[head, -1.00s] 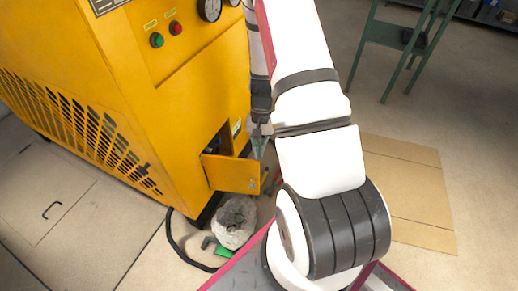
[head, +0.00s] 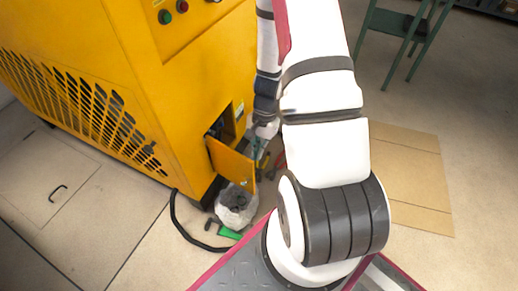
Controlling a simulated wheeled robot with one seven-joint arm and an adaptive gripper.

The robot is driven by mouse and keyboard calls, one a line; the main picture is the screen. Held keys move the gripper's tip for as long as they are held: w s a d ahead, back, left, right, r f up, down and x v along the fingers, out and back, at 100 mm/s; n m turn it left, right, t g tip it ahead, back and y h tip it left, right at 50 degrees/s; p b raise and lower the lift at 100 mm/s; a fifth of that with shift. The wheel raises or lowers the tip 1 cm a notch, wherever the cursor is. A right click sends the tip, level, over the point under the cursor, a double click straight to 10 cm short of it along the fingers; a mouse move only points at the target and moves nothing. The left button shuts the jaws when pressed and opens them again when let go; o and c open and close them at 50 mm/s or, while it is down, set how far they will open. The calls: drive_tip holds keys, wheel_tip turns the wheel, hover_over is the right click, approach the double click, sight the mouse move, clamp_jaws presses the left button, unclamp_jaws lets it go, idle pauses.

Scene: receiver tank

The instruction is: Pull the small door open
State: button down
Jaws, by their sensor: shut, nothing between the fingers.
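The small door (head: 231,161) is a yellow panel low on the yellow machine (head: 165,110). It stands swung out from a dark opening (head: 222,126), with part of the inside showing. My gripper (head: 258,146) is shut and empty, just right of the door near its upper outer edge. I cannot tell whether it touches the door. My white arm hides part of the area to the right of the gripper.
A pale sack or bucket (head: 236,205) stands on the floor below the door, with a black hose (head: 181,228) and a green item (head: 229,233) near it. Flat cardboard (head: 410,185) lies right of my arm. A green metal stand (head: 400,25) is at the back right.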

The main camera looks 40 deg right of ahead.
drive_tip(key=shift+s+a, duration=0.2)
drive_tip(key=shift+a, duration=0.3)
drive_tip(key=d+r+p, duration=0.4)
drive_tip(key=d+r, duration=0.2)
drive_tip(key=r, duration=0.3)
drive_tip(key=shift+w+d+r+p, duration=0.2)
drive_tip(key=shift+w+r+p, duration=0.15)
drive_tip(key=shift+w, duration=0.1)
